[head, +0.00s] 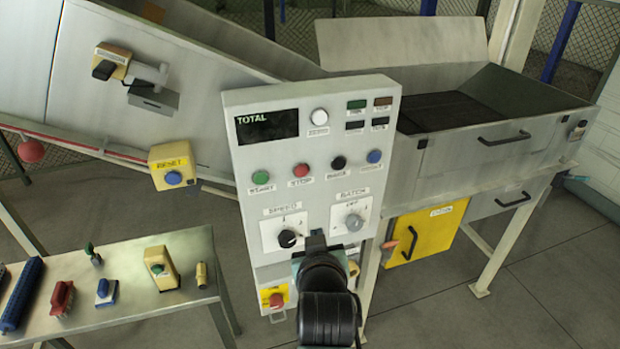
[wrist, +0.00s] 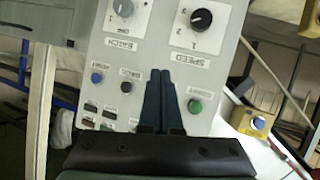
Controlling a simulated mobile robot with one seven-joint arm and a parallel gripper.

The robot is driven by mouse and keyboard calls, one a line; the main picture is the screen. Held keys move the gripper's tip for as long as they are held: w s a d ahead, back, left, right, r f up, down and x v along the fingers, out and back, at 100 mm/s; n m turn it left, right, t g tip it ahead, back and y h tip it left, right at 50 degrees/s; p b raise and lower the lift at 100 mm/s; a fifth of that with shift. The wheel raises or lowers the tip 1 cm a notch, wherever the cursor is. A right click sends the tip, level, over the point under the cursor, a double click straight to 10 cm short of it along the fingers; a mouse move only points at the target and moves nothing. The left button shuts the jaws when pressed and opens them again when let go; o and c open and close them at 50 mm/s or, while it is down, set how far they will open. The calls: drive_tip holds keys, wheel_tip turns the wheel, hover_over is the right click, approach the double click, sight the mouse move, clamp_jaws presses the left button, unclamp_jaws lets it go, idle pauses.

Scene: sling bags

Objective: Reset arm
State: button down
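My gripper (wrist: 161,72) shows in the wrist view with its two dark fingers side by side and touching, with nothing seen between them. It is in front of the grey control panel (wrist: 145,50), which appears turned over in this view. The fingers hide the panel area between the black button (wrist: 126,87) and the green button (wrist: 194,106); the red button is not visible there. In the head view my arm rises from the bottom centre before the lower part of the control panel (head: 225,115). I cannot tell whether the fingers touch the panel.
A metal bench (head: 190,242) at lower left holds brushes and a small beige box (head: 161,268) with a green button. A yellow RESET box (head: 173,165) is left of the panel. A grey machine with a yellow door (head: 428,232) stands right. Floor at lower right is clear.

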drive_tip(key=s+r+m+t+b, duration=0.15)
drive_tip(key=r+t, duration=0.25)
drive_tip(key=r, duration=0.9)
drive_tip(key=s+r+t+b, duration=0.2)
drive_tip(key=r+t, duration=0.2)
drive_tip(key=r, duration=0.9)
drive_tip(key=s+a+r+t+b, duration=0.1)
drive_tip(key=s+r+t, duration=0.5)
drive_tip(key=s+r, duration=0.8)
drive_tip(key=shift+s+a+r+m+b, duration=0.15)
drive_tip(key=shift+s+r+m+b, duration=0.3)
drive_tip(key=shift+s, duration=0.35)
drive_tip(key=shift+w+f, duration=0.1)
drive_tip(key=shift+f, duration=0.05)
